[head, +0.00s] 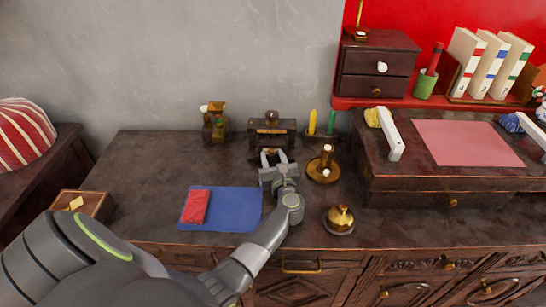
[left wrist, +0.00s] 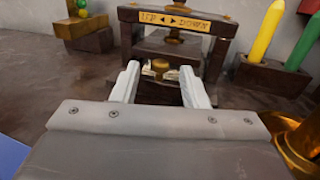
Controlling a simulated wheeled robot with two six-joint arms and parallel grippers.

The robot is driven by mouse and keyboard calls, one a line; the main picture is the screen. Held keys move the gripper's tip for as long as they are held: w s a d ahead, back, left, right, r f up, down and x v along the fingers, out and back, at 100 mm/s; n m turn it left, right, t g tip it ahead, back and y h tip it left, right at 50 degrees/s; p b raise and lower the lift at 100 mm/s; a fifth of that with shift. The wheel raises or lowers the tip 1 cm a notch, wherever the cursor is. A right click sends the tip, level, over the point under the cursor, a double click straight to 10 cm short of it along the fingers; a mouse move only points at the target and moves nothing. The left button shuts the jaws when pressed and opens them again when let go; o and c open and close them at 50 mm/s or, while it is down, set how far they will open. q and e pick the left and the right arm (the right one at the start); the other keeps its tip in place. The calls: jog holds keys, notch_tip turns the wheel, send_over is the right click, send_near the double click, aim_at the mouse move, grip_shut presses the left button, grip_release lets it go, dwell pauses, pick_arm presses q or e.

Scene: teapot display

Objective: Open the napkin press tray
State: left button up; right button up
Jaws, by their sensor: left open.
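The napkin press (head: 272,129), a dark wooden frame, stands at the back of the desk against the wall. A brass knob (left wrist: 160,65) shows low at the front of the press, by the dark tray. My left gripper (head: 274,158) is right in front of the press, pointing at it. Its pale fingers (left wrist: 159,70) are open, one on each side of the knob in the picture; I cannot tell whether they touch anything.
A candle holder (head: 323,166) and a brass bell (head: 340,219) stand to the right of my arm. A holder with yellow and green candles (left wrist: 266,75) is right of the press. A blue mat (head: 235,208) with a red cloth (head: 195,207) lies to the left.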

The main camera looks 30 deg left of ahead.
pick_arm(q)
jog(key=shift+w+a, duration=0.2)
pick_arm(e)
jog(key=shift+s, duration=0.15)
pick_arm(q)
grip_shut()
jog(key=shift+s+d, duration=0.25)
jog(key=shift+s, duration=0.15)
jog(key=s+d, duration=0.2)
jog(key=s, duration=0.1)
jog(key=s+d, duration=0.2)
jog(key=s, duration=0.1)
jog(key=s+d, duration=0.1)
jog(key=s, duration=0.2)
jog(key=shift+s+d+f, duration=0.1)
jog(key=shift+s+d, duration=0.05)
jog(key=shift+d, duration=0.25)
jog(key=shift+s+d, duration=0.2)
jog(key=shift+s, duration=0.25)
pick_arm(e)
jog(key=shift+w+a+r, duration=0.1)
jog(key=shift+w, duration=0.25)
